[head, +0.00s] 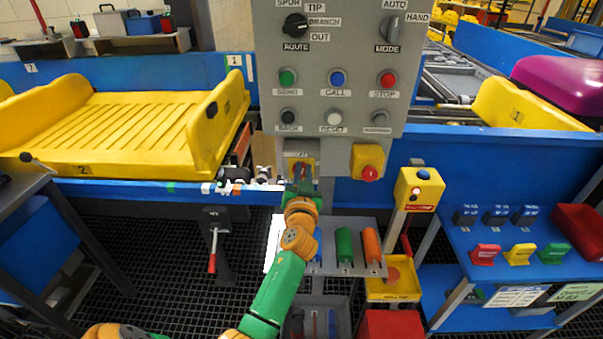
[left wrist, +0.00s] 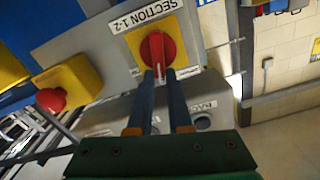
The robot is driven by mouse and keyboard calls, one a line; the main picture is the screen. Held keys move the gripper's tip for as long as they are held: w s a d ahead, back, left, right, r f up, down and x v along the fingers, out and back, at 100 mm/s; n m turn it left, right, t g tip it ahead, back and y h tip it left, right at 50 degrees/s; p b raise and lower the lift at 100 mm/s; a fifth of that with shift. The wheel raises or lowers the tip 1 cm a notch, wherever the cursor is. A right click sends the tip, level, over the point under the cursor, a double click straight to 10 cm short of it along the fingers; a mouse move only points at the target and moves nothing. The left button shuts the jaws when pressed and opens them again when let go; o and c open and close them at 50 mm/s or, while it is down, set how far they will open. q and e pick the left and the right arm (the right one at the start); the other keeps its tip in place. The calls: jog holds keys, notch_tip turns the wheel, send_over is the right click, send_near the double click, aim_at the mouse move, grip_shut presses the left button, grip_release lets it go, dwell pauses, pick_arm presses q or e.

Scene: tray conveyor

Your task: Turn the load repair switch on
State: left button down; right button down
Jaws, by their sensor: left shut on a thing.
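A red rotary switch knob (left wrist: 156,48) sits on a yellow plate (left wrist: 133,42) in the left wrist view. A white label reading "SECTION 1-2" (left wrist: 146,15) lies beside the plate. In the head view the yellow plate (head: 311,169) is on a small grey box under the control panel (head: 330,105). My left gripper (left wrist: 159,74) is shut on the knob, with one dark finger on each side of its lower end; it also shows in the head view (head: 301,180), partly covering the switch. No readable label says load repair. My right gripper is not in view.
A red push button on a yellow box (head: 368,160) is just right of the switch, close to my left gripper. Panel knobs and buttons are above. A yellow tray (head: 125,125) lies left on the blue conveyor. Green and orange cylinders (head: 344,244) stand below.

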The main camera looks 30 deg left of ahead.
pick_arm(q)
jog(key=shift+w+d+f+m+b, duration=0.2)
jog(key=shift+f+m, duration=0.25)
jog(key=shift+m, duration=2)
jog(key=shift+w+d+f+m+b, duration=0.15)
jog(key=shift+d+f+m, duration=0.25)
jog(key=shift+m, duration=2.1)
jog(key=shift+w+d+f+m+b, duration=0.15)
jog(key=shift+f+m, duration=0.3)
jog(key=shift+m, duration=2)
jog(key=c, duration=0.8)
grip_release()
jog(key=shift+c, duration=0.2)
jog(key=v, duration=0.7)
jog(key=shift+b, duration=0.3)
